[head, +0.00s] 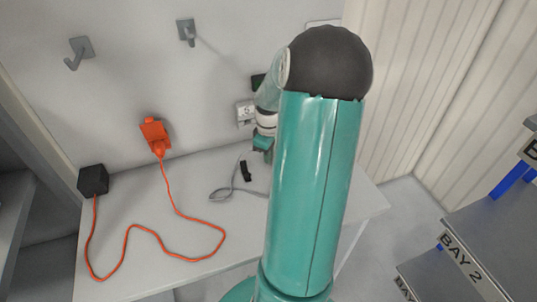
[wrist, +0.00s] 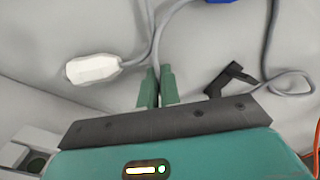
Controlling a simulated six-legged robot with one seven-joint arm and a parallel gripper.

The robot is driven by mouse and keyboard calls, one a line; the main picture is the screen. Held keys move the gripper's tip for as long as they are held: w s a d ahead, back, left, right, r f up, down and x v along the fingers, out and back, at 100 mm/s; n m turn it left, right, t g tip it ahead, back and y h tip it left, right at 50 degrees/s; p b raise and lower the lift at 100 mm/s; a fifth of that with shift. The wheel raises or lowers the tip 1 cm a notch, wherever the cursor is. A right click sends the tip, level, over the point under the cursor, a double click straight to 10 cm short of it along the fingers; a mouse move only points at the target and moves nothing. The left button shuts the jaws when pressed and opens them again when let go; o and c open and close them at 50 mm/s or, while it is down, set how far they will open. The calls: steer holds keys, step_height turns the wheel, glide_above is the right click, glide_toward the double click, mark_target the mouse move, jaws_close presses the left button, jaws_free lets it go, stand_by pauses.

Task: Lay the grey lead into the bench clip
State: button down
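The grey lead (wrist: 269,40) lies in a loop on the bench, and the loop also shows in the head view (head: 222,193). A white plug-like end (wrist: 93,69) is on a grey strand left of my gripper. My gripper (wrist: 158,72) has its green fingers close together, with a grey strand running between the tips; it appears shut on the lead. The black bench clip (wrist: 232,79) is to the right of the fingers, apart from them, with lead passing behind it. In the head view the clip (head: 245,171) is below my gripper (head: 262,146), which my arm partly hides.
An orange cord (head: 160,236) runs across the white bench (head: 190,180) from a black box (head: 93,180) to an orange plug (head: 154,134) at the wall. Wall hooks (head: 80,50) are above. Grey shelving marked BAY 2 (head: 461,258) stands at right.

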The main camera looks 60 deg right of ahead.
steer(key=shift+r, duration=2.95)
steer(key=shift+a, duration=0.1)
steer(key=shift+w+a+f+n, duration=0.1)
steer(key=shift+a+f+n, duration=0.4)
steer(key=shift+a+n, duration=0.35)
steer(key=shift+w+a+f+n, duration=0.1)
steer(key=shift+a+f+n, duration=0.4)
steer(key=shift+a+n, duration=0.4)
steer(key=shift+w+a+f+n, duration=0.1)
steer(key=shift+a+f+n, duration=0.5)
steer(key=shift+a, duration=0.4)
steer(key=shift+r, duration=0.1)
steer(key=n, duration=0.5)
steer(key=shift+s, duration=0.1)
steer(key=shift+f, duration=0.3)
